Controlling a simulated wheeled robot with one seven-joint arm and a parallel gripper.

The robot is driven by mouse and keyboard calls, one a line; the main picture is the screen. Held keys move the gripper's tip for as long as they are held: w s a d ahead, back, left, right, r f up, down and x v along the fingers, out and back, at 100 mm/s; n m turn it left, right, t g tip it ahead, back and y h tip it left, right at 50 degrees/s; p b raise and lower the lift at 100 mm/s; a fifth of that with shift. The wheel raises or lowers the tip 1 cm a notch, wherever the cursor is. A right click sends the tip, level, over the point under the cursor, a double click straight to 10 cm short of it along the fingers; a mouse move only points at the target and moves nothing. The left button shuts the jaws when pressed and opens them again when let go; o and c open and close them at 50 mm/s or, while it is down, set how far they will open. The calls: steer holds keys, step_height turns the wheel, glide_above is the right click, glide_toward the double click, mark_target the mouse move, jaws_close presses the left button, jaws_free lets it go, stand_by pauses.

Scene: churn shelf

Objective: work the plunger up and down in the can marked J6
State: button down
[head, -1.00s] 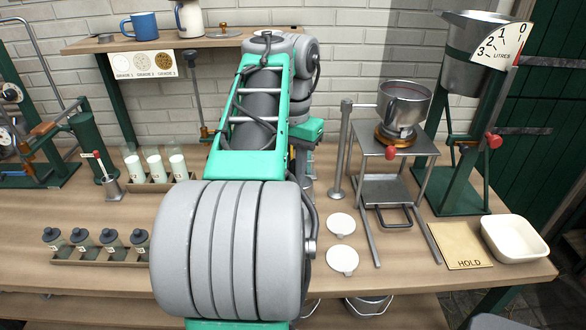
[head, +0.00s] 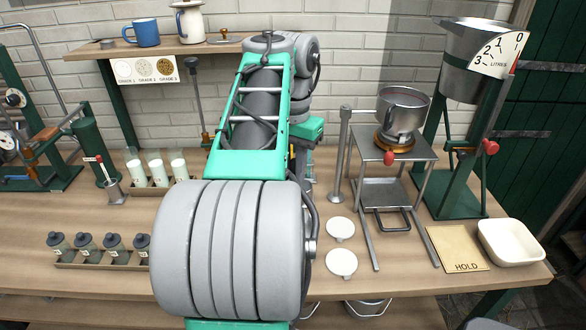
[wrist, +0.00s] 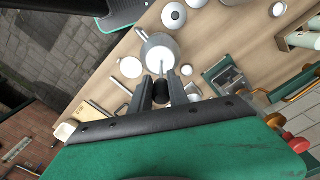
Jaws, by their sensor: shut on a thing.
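In the wrist view my gripper (wrist: 161,90) is shut on the black handle of the plunger (wrist: 160,92). The plunger's thin rod runs from the handle towards the mouth of a pale grey can (wrist: 155,45). The rod's lower end and the inside of the can are hard to make out. No J6 mark is legible on it. In the head view my own arm hides the gripper, the plunger and this can.
In the head view a steel stand (head: 410,155) with a metal pot (head: 403,110) is right of my arm. Two white discs (head: 341,229) lie before it. A HOLD board (head: 458,245) and white tray (head: 510,242) sit at right. Small jars (head: 85,243) stand at left.

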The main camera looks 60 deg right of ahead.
steer(key=shift+r, duration=0.75)
steer(key=shift+f, duration=0.2)
step_height(320, 180, down, 7)
steer(key=b, duration=0.7)
step_height(320, 180, up, 18)
steer(key=p, duration=1.8)
